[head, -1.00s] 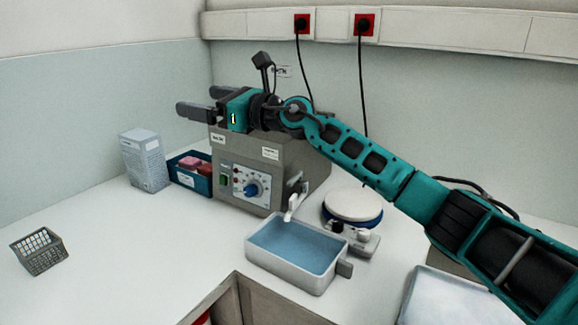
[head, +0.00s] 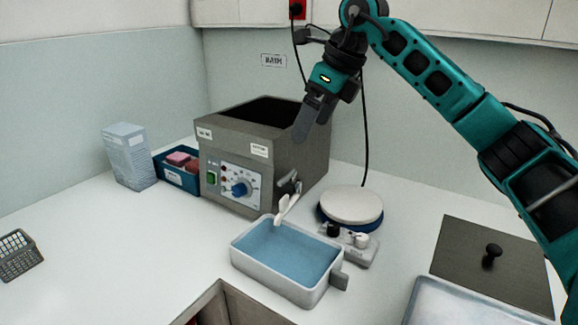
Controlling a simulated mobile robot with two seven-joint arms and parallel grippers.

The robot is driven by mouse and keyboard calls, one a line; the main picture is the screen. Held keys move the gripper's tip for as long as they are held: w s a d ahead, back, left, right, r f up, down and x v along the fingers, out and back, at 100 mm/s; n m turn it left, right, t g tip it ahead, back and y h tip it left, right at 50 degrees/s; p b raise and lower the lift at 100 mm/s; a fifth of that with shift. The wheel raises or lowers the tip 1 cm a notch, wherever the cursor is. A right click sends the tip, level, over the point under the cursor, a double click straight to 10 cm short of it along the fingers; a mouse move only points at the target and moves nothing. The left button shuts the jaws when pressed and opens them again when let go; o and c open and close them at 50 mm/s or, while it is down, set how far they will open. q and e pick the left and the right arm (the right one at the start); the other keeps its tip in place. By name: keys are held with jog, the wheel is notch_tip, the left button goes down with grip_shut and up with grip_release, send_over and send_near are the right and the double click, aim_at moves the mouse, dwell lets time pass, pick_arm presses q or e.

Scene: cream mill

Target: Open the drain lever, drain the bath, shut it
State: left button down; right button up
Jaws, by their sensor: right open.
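The bath (head: 225,150) is a grey box with a dark open top and a front control panel. Its drain tap juts from the lower right of the front, with a grey lever (head: 289,183) and a pale spout (head: 283,208). A white tray (head: 262,281) holding blue liquid stands under the spout. I cannot tell whether liquid is flowing. My right gripper (head: 304,128) is open and empty, pointing down and left. In the picture it overlaps the bath's right side, above the lever and apart from it. My left gripper is not in view.
A round white-topped device (head: 351,205) stands right of the tap, close to the tray. A dark lid with a black knob (head: 491,255) lies at right, near a pale tray (head: 465,305). A blue box (head: 177,178) and a carton (head: 129,157) stand left. The left counter is mostly clear.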

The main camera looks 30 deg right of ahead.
aim_at(286, 175)
jog(key=x, duration=1.2)
jog(key=shift+c, duration=0.4)
jog(key=c, duration=1)
jog(key=shift+o, duration=0.2)
jog(key=shift+w+a+m, duration=0.1)
jog(key=shift+a+m, duration=0.1)
jog(key=shift+m, duration=0.5)
jog(key=o, duration=1)
jog(key=shift+o, duration=0.2)
jog(key=shift+r, duration=0.1)
